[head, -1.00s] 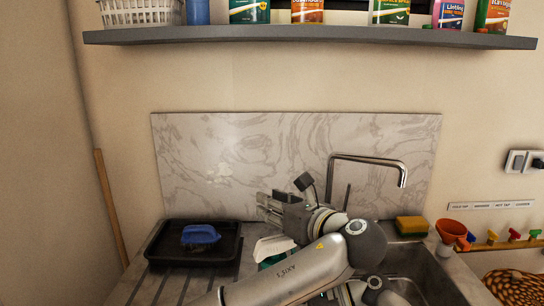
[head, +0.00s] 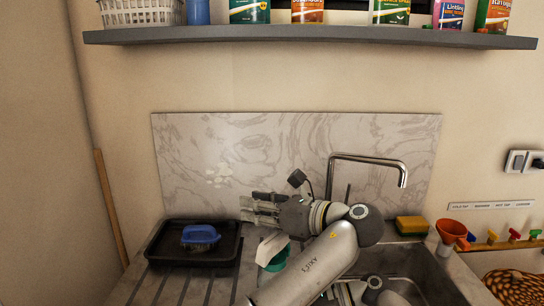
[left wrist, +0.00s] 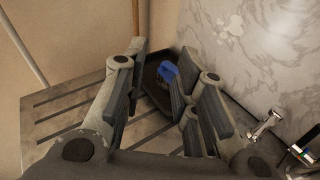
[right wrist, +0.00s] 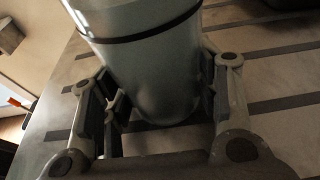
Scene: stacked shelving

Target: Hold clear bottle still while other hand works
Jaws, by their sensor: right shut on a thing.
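The clear bottle (right wrist: 150,75) is a large, pale grey-green cylinder with a dark band in the right wrist view. It stands tilted in the picture between the fingers of my right gripper (right wrist: 158,110), which is shut on it. Its upper end is cut off by the frame. My left gripper (head: 252,207) is in front of the marbled panel, pointing left, above the worktop. In the left wrist view its fingers (left wrist: 162,75) are apart with nothing between them. In the head view my left arm covers much of the sink's near side, and I cannot clearly make out the bottle.
A black tray (head: 165,256) with a blue brush (head: 200,235) lies on the left worktop. A white item (head: 271,247) and a teal item (head: 279,262) sit below my left gripper. The tap (head: 370,160), yellow sponge (head: 411,225) and orange funnel (head: 451,230) are to the right.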

